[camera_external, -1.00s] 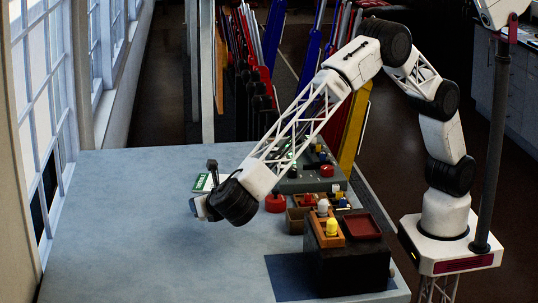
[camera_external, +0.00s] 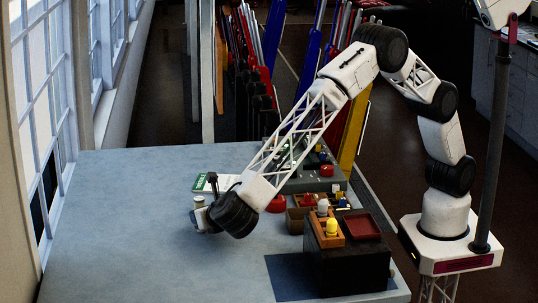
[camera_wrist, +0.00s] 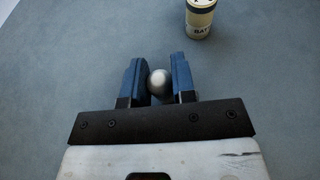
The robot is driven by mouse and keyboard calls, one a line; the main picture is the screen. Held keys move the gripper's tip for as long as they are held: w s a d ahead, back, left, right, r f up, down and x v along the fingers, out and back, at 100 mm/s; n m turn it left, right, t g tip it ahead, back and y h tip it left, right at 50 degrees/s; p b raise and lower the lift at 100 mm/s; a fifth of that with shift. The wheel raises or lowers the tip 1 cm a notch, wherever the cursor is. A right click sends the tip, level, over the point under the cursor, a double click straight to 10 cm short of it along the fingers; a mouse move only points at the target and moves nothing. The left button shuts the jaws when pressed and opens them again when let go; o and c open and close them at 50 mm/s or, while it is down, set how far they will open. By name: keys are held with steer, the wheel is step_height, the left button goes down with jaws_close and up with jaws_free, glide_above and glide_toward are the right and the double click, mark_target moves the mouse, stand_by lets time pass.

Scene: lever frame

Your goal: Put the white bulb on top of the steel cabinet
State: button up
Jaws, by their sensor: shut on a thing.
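My gripper (camera_wrist: 158,82) is shut on a pale grey, round-topped thing (camera_wrist: 158,84), held between its blue fingers. Only its rounded top shows, so I cannot tell whether it is a bulb. In the external view my gripper (camera_external: 207,219) is low over the left-middle of the table, and what it holds is hidden. A whitish bulb (camera_external: 322,206) stands in an orange holder (camera_external: 318,236) on a dark box (camera_external: 347,270), behind a yellow bulb (camera_external: 332,226). A grey box (camera_external: 304,184) with a red knob stands at the back; I cannot tell which is the steel cabinet.
A pale battery-like cylinder (camera_wrist: 200,18) stands just ahead of my fingers in the wrist view. A green-and-white card (camera_external: 203,184) and a dark upright lever (camera_external: 213,182) are behind my gripper. A red tray (camera_external: 363,227) sits on the dark box. The table's front left is clear.

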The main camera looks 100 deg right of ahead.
steer(key=shift+f, duration=0.15)
steer(key=o, duration=0.9)
steer(key=shift+a+r, duration=0.15)
steer(key=shift+r, duration=0.05)
steer(key=v, duration=1.1)
steer(key=shift+s+a+r, duration=0.2)
steer(key=shift+a, duration=0.05)
